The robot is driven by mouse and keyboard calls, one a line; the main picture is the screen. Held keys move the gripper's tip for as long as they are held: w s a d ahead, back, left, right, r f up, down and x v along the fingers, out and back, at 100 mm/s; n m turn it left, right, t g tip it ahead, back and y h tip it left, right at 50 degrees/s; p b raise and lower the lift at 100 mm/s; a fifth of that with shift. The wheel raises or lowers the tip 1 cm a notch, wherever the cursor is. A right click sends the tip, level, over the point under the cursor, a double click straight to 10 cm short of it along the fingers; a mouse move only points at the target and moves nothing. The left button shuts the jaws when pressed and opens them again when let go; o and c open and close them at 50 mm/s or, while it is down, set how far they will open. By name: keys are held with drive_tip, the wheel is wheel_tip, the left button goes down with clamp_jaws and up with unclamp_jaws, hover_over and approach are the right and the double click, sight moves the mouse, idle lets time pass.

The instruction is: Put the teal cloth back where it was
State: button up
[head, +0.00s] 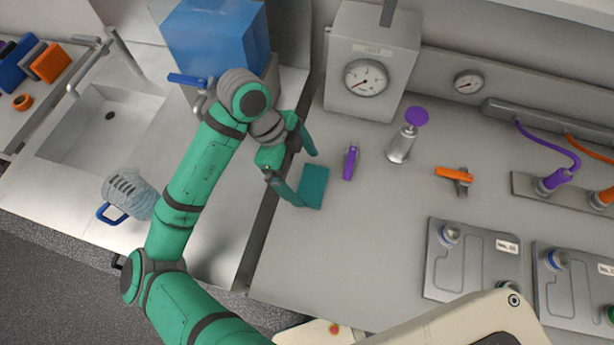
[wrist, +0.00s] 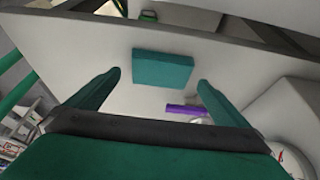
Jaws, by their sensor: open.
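The teal cloth (head: 313,187) is a flat folded rectangle lying on the grey bench top, near the bench's left edge. In the wrist view the cloth (wrist: 163,70) lies ahead of the fingertips, between their lines. My gripper (head: 306,180) is open and empty, with its fingers spread on either side toward the cloth; in the head view the lower finger appears beside the cloth's left edge. My gripper also shows in the wrist view (wrist: 158,80). Whether a finger touches the cloth I cannot tell.
A purple clip (head: 350,161) lies just right of the cloth. A purple-topped plunger (head: 404,140) and a grey gauge box (head: 370,65) stand behind. An orange-handled valve (head: 456,177) is further right. A sink (head: 100,125) and a clear jug (head: 130,192) are left.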

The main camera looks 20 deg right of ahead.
drive_tip(key=v, duration=0.8)
drive_tip(key=shift+w+a, duration=0.1)
drive_tip(key=shift+w, duration=0.05)
